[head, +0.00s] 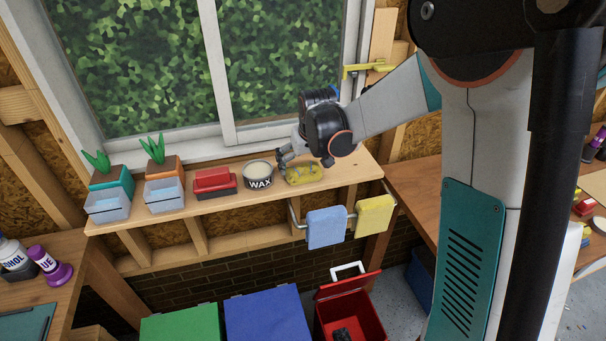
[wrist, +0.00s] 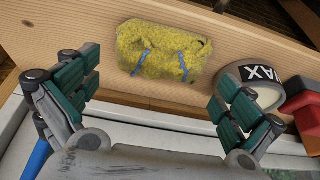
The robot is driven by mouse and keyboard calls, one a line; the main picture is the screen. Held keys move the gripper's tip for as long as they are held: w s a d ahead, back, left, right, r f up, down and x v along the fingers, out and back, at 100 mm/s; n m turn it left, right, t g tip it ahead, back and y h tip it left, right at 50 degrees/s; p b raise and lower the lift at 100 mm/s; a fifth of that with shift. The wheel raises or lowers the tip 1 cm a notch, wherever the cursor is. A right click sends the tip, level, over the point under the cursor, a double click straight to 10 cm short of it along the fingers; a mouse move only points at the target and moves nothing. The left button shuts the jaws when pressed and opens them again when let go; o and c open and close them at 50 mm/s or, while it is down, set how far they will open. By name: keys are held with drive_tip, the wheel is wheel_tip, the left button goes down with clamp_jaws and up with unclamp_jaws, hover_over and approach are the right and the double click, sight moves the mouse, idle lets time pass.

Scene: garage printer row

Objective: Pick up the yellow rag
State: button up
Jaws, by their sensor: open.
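A rough, mottled yellow rag (head: 304,174) lies on the wooden window shelf, just right of the wax tin. In the wrist view the yellow rag (wrist: 163,52) shows whole, with two short blue strips on it. My gripper (head: 305,161) is above the rag at the shelf. In the wrist view my gripper (wrist: 158,92) has its green-padded fingers wide apart, with nothing between them. The rag appears ahead of the fingertips, roughly centred between them, and I see no contact. In the head view the gripper partly overlaps the rag's back edge.
The wax tin (head: 259,175) stands close beside the rag, with a red box (head: 214,182) beyond it. A blue cloth (head: 327,228) and another yellow cloth (head: 374,215) hang on a rail below the shelf. The window (head: 270,70) is close behind.

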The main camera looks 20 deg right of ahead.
sight(303, 165)
drive_tip(key=x, duration=0.2)
drive_tip(key=shift+w+f, duration=0.2)
drive_tip(key=shift+f, duration=0.1)
drive_tip(key=shift+c, duration=0.2)
drive_tip(key=c, duration=0.7)
drive_tip(key=shift+r, duration=0.1)
wheel_tip(303, 165, up, 20)
drive_tip(key=p, duration=0.3)
drive_tip(key=shift+p, duration=0.4)
drive_tip(key=shift+o, duration=0.3)
